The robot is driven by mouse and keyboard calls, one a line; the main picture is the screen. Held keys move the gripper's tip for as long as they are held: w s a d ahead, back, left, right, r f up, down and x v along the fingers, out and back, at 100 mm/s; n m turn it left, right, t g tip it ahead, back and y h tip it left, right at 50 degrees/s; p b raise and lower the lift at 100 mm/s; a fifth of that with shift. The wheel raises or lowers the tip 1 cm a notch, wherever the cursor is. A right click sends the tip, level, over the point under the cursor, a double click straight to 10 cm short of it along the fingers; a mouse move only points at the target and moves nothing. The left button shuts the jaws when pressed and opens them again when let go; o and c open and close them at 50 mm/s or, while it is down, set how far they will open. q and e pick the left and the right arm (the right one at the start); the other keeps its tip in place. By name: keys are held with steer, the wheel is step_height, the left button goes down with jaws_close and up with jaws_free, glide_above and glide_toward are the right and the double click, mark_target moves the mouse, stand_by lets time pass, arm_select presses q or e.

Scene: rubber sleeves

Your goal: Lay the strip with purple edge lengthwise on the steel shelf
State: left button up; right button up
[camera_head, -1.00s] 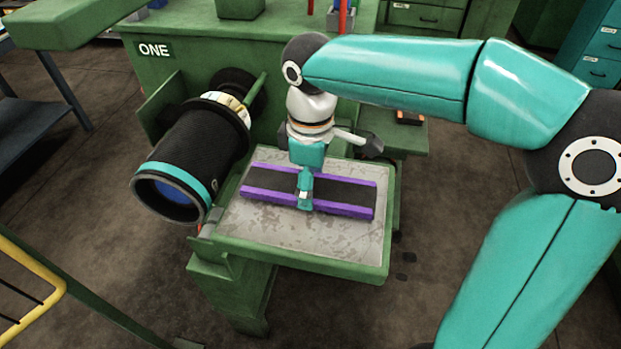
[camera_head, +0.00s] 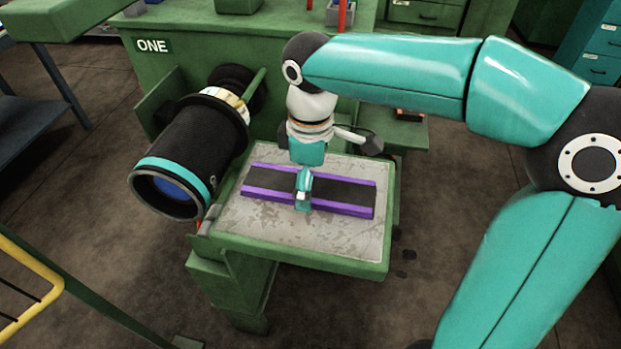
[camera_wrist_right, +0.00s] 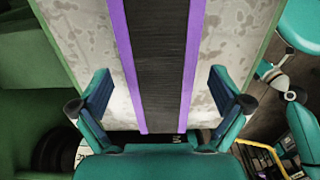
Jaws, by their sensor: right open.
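The strip with purple edges (camera_head: 342,192) has a dark middle band and lies flat on the steel shelf (camera_head: 290,240), a mottled grey plate with a green rim. It runs left to right along the shelf in the head view. My right gripper (camera_head: 303,190) is over the middle of the strip. In the right wrist view, its fingers (camera_wrist_right: 159,76) are spread wide, with a gap to each purple edge of the strip (camera_wrist_right: 155,55). The gripper is empty. In the head view it hides a small part of the strip. My left gripper is not in view.
A black cylinder with a teal ring (camera_head: 178,165) sticks out beside the shelf's left side. The green machine body marked ONE (camera_head: 152,46) stands behind. A yellow rail (camera_head: 40,300) is at lower left. Open floor (camera_head: 350,320) lies in front of the shelf.

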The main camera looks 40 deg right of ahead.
step_height(320, 180, up, 12)
stand_by(0.6)
